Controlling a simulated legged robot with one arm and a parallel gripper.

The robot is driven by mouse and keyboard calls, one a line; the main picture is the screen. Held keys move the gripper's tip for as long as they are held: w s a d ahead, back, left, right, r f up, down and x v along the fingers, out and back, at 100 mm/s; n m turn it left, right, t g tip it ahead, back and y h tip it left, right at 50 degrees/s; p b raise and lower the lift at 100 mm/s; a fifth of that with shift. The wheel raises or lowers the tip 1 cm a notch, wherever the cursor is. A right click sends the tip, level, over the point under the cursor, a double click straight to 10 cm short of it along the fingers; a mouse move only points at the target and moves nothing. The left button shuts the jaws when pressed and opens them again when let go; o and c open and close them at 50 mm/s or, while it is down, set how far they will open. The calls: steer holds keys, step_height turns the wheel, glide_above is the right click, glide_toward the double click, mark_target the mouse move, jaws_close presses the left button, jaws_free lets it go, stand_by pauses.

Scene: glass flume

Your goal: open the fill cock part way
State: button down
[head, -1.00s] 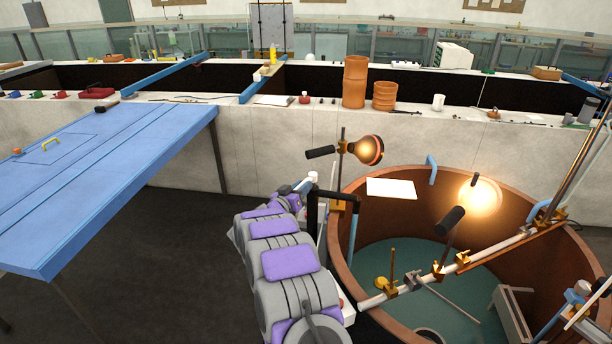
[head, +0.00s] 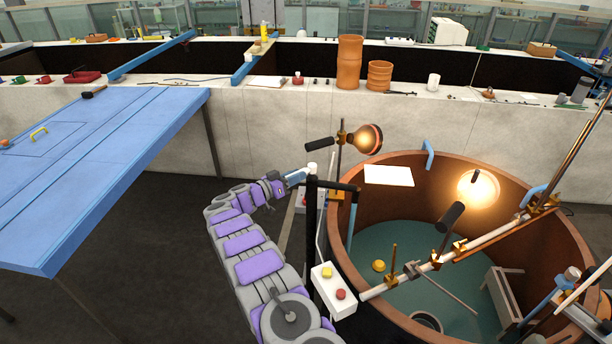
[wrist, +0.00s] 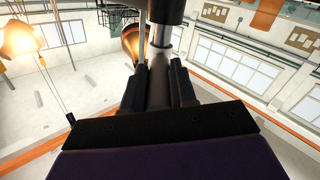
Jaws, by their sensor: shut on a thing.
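A black standpipe (head: 312,240) rises beside the round brown tub (head: 352,262), with a side arm (head: 338,186) turning over the tub's rim. A pale cap (head: 312,167) sits at its top; I take the fill cock to be here, but its handle is largely hidden by my gripper. My gripper (head: 303,175) reaches the pipe's top from the left. In the wrist view, the dark fingers of my gripper (wrist: 160,75) are shut on a part by a silver stem (wrist: 177,38), under a dark round body (wrist: 165,8). How far the cock is turned cannot be told.
A white box (head: 334,290) with yellow and red buttons stands close by the pipe. A lit lamp (head: 367,139) is clamped behind it; another glow (head: 478,190) lies over the tub. A blue table (head: 110,170) is at left.

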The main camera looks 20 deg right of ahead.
steer(key=shift+w+a, duration=0.15)
steer(key=shift+a, duration=0.05)
stand_by(0.4)
steer(key=c, duration=1)
jaws_free()
steer(key=shift+w, duration=0.1)
steer(key=shift+o, duration=0.5)
steer(key=b+v, duration=0.1)
steer(key=v, duration=1.6)
steer(key=shift+a+g, duration=0.3)
steer(key=shift+a, duration=0.05)
steer(key=shift+w, duration=0.15)
